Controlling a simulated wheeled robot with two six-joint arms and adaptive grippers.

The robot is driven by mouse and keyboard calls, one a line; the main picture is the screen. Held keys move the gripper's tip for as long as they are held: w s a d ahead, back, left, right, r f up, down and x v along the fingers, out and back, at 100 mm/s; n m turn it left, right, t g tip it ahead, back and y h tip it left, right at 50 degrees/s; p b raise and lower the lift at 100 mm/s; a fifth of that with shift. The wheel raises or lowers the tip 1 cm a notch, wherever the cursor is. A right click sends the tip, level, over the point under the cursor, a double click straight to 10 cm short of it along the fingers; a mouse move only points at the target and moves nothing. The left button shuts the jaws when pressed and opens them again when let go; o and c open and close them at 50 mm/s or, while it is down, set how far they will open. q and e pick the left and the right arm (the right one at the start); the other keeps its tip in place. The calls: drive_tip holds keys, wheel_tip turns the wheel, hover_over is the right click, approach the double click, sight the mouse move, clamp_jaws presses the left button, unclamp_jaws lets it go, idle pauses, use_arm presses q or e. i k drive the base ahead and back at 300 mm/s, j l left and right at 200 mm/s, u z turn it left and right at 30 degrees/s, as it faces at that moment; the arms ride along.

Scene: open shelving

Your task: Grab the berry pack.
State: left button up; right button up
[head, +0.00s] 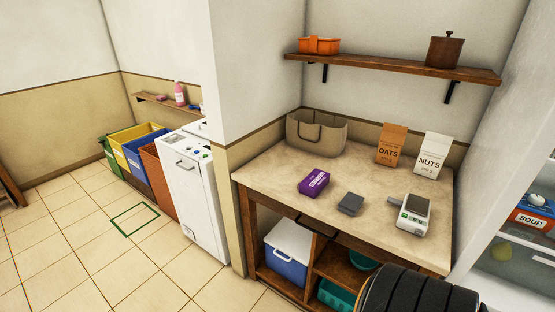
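A small purple pack (314,183) with pale print lies on the pale-topped table, left of the middle of its top. Its colour fits the berry pack, but the print is too small to read. Nothing touches it except the table top. Neither my left nor my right gripper shows in the head view.
On the table (342,164) stand a grey-brown bag (316,136), an oats pack (391,145), a nuts pack (431,155), a small grey block (350,204) and a white device (409,215). A wooden shelf (390,67) hangs above. The tabletop around the purple pack is clear.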

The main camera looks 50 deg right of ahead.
sight(314, 182)
drive_tip(key=i+j+z, duration=0.1)
drive_tip(key=i+z, duration=0.3)
drive_tip(key=i+j+z, duration=0.25)
drive_tip(key=z, duration=0.15)
drive_tip(key=i+j+z, duration=0.65)
drive_tip(key=z, duration=0.15)
drive_tip(key=i+j+z, duration=0.3)
drive_tip(key=z, duration=0.15)
drive_tip(key=i+j+z, duration=0.2)
drive_tip(key=j+z, duration=0.2)
drive_tip(key=i+j+z, duration=0.1)
drive_tip(key=j+z, duration=0.35)
